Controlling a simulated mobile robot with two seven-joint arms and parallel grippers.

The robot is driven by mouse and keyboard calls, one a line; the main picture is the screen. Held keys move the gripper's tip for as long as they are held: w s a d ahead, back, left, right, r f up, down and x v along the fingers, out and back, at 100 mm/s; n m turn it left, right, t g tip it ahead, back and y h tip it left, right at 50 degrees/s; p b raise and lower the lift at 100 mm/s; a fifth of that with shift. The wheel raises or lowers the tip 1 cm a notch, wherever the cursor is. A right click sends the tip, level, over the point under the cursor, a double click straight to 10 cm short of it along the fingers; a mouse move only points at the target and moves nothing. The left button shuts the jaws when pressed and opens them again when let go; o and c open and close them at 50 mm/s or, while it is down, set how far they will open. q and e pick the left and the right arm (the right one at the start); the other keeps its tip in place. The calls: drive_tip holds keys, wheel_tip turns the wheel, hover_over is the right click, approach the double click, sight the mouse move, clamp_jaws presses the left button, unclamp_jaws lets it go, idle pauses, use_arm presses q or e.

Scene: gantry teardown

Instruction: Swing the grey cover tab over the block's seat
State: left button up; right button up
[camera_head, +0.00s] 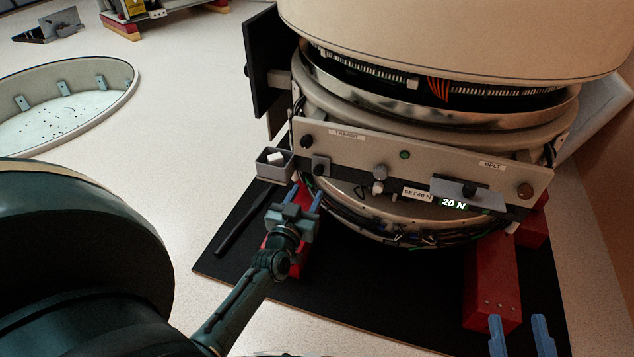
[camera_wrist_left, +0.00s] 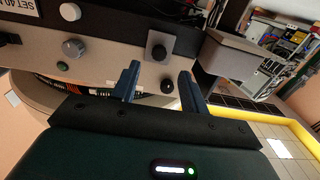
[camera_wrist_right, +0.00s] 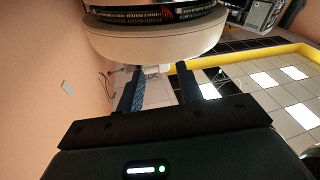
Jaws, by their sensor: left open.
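A small grey square block (camera_head: 320,166) is on the left end of the beige panel, below the TRANSIT label. The left wrist view shows the block (camera_wrist_left: 160,44) with a dark round spot, perhaps its seat. A black knob (camera_head: 307,141) is above the block; it also shows in the left wrist view (camera_wrist_left: 167,87). I cannot make out the grey cover tab as a separate part. My left gripper (camera_head: 303,193) is open and empty, below and short of the block. Its fingers (camera_wrist_left: 160,70) point towards the block. My right gripper (camera_head: 520,318) is open and empty at the lower right.
A grey tray (camera_head: 270,175) with a white piece sits left of the panel. The panel also has a grey knob (camera_head: 379,186), a green button (camera_head: 405,155) and a lit 20 N display (camera_head: 453,204). Red supports (camera_head: 492,285) stand on the black mat (camera_head: 360,310).

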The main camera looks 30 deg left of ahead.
sight(317, 174)
use_arm(q)
drive_tip(key=b+x, duration=0.2)
drive_tip(key=x, duration=0.5)
drive_tip(key=shift+w, duration=0.1)
drive_tip(key=shift+c, duration=0.4)
clamp_jaws()
